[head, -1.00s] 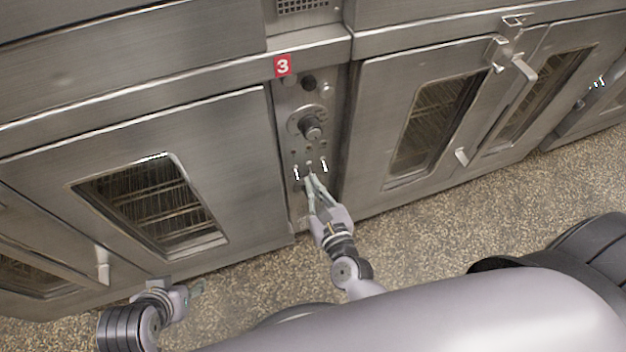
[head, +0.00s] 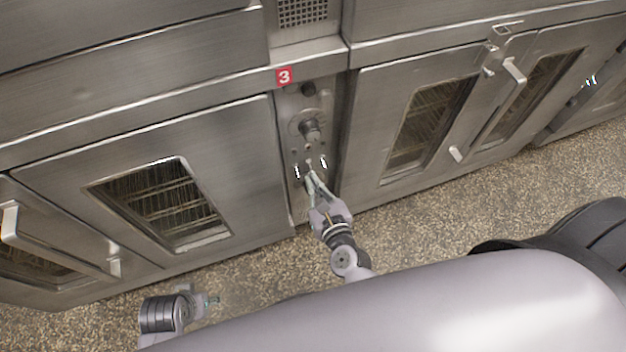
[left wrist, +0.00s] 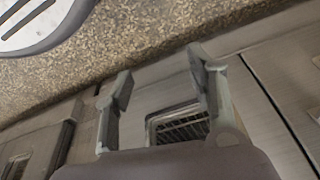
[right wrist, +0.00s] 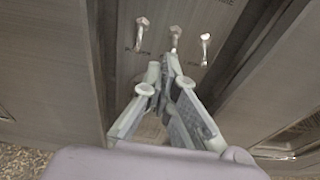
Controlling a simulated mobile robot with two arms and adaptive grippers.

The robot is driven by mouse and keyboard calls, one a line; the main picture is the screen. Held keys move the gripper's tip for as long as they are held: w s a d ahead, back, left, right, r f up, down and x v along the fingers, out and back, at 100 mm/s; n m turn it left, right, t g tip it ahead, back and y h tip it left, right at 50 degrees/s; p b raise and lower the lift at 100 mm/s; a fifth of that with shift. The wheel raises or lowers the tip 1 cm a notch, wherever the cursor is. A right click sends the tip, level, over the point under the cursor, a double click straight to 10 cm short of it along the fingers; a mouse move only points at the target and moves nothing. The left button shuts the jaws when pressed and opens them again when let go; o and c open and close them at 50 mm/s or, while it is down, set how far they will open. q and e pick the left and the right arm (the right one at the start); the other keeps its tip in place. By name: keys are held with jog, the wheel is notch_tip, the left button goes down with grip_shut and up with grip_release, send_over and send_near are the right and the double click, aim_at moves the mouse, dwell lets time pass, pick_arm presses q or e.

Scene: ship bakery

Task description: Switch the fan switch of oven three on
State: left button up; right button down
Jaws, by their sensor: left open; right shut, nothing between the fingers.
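The control panel of oven three (head: 313,108) stands under a red label marked 3 (head: 284,75). It carries a round dial (head: 309,128) and a row of small metal toggle switches near its lower part. In the right wrist view three toggles show: one at left (right wrist: 141,33), one in the middle (right wrist: 175,38) and one at right (right wrist: 205,49). Their lettering is too blurred to read. My right gripper (head: 309,176) is shut and empty, its tips just below the toggles; contact cannot be told. My left gripper (left wrist: 157,85) is open and empty, low above the floor, away from the panel.
A windowed oven door (head: 165,200) lies left of the panel, and another (head: 425,115) lies right of it. Door handles (head: 514,76) stick out at the right. The speckled floor (head: 420,220) in front is clear.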

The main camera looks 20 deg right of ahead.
jog(key=shift+s+r+p, duration=0.1)
jog(key=shift+r+p, duration=0.15)
jog(key=shift+p, duration=0.1)
jog(key=shift+s+r+p, duration=0.2)
jog(key=shift+r+p, duration=0.25)
jog(key=shift+r, duration=0.05)
jog(key=shift+f, duration=0.1)
pick_arm(q)
jog(key=f, duration=0.2)
jog(key=s+f, duration=0.1)
jog(key=f, duration=0.1)
jog(key=shift+s+f, duration=0.1)
jog(key=shift+f, duration=0.2)
jog(key=shift+a, duration=0.1)
pick_arm(e)
jog(key=v, duration=1.2)
jog(key=shift+a, duration=0.1)
